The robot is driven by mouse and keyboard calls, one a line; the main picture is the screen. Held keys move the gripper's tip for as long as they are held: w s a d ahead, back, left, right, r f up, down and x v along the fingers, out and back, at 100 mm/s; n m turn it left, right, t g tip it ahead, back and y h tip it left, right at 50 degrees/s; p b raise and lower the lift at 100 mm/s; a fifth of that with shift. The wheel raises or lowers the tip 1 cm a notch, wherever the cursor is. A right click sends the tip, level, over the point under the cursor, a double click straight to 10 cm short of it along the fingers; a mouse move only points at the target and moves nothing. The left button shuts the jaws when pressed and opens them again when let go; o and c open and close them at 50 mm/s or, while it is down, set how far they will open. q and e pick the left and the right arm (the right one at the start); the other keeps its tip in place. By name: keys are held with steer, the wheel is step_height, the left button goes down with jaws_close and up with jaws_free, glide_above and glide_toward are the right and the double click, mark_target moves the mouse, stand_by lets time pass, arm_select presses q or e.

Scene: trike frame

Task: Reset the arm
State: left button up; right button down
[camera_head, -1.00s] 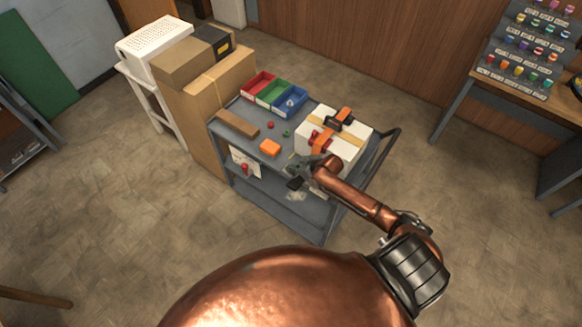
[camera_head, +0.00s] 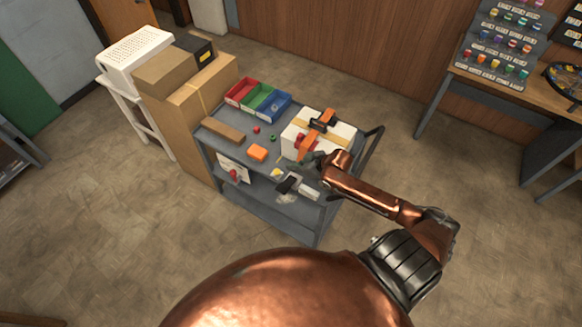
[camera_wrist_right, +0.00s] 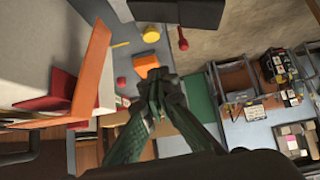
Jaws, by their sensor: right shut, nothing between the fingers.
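My right arm reaches in from the lower right in the head view. Its gripper (camera_head: 304,160) is over the front right part of the grey cart (camera_head: 287,211), close to the white box with the orange clamp. In the right wrist view the gripper (camera_wrist_right: 158,82) has its dark green fingers together, with nothing held between them. An orange block (camera_head: 257,152) lies on the cart top to the left of the gripper; it also shows just beyond the fingertips in the wrist view (camera_wrist_right: 146,61). My left gripper is not in view.
The white box (camera_head: 341,139) with an orange and black clamp (camera_head: 318,124) stands beside the gripper. Red (camera_head: 240,91), green (camera_head: 260,97) and blue (camera_head: 279,106) bins line the cart's back. A brown bar (camera_head: 223,130) lies at left. Tall cardboard boxes (camera_head: 206,111) stand beside the cart.

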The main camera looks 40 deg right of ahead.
steer(key=shift+a, duration=0.1)
stand_by(0.5)
steer(key=shift+g, duration=0.3)
steer(key=s+a+f, duration=0.2)
steer(key=s+a, duration=0.1)
steer(key=shift+s, duration=0.2)
steer(key=s+a+r+m+g+h, duration=0.1)
steer(key=s+m+g+h, duration=0.1)
steer(key=s, duration=1)
steer(key=s+a+m+g+h, duration=0.2)
steer(key=s, duration=1.1)
step_height(320, 180, down, 36)
steer(key=s+g+b, duration=0.2)
steer(key=b, duration=0.4)
steer(key=s+f+g+b, duration=0.1)
steer(key=s+f+b, duration=0.4)
steer(key=s+f, duration=1.4)
step_height(320, 180, down, 4)
steer(key=shift+s+a+r+n+y, duration=0.15)
steer(key=shift+s+a+n+y, duration=0.15)
steer(key=shift+s+n, duration=0.1)
